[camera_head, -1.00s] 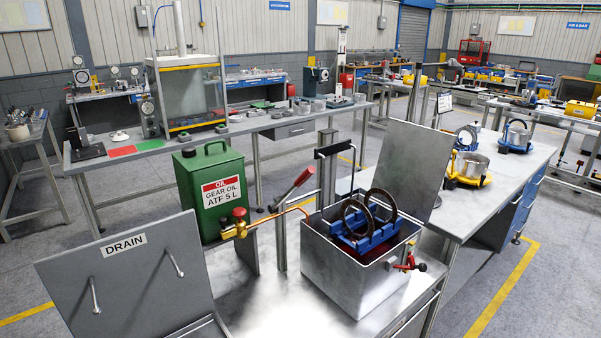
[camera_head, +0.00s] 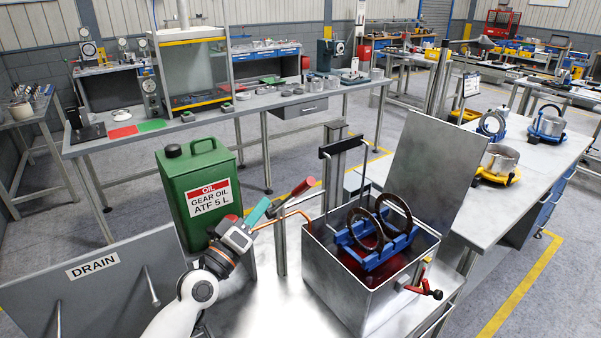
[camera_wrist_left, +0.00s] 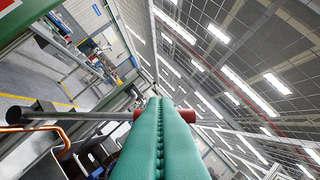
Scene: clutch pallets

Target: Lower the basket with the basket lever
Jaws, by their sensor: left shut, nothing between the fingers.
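The basket lever has a red grip (camera_head: 304,187) on a grey rod, tilted up to the right, beside the upright post left of the tank. The basket (camera_head: 378,250) is a blue rack holding two dark rings (camera_head: 364,228). It hangs at the tank's mouth, its upper part above the rim and red liquid below it. My left gripper (camera_head: 262,206) is shut and empty, its teal fingers just left of the lever's rod. In the left wrist view the red grip (camera_wrist_left: 187,115) shows at both sides of the shut fingers; contact cannot be told. My right gripper is out of view.
The metal tank (camera_head: 335,283) stands with its lid (camera_head: 436,165) raised behind. A green oil can (camera_head: 195,185) stands close behind my left gripper. A DRAIN lid (camera_head: 100,285) is raised at the left. A red-handled valve (camera_head: 428,291) sticks out at the tank's right.

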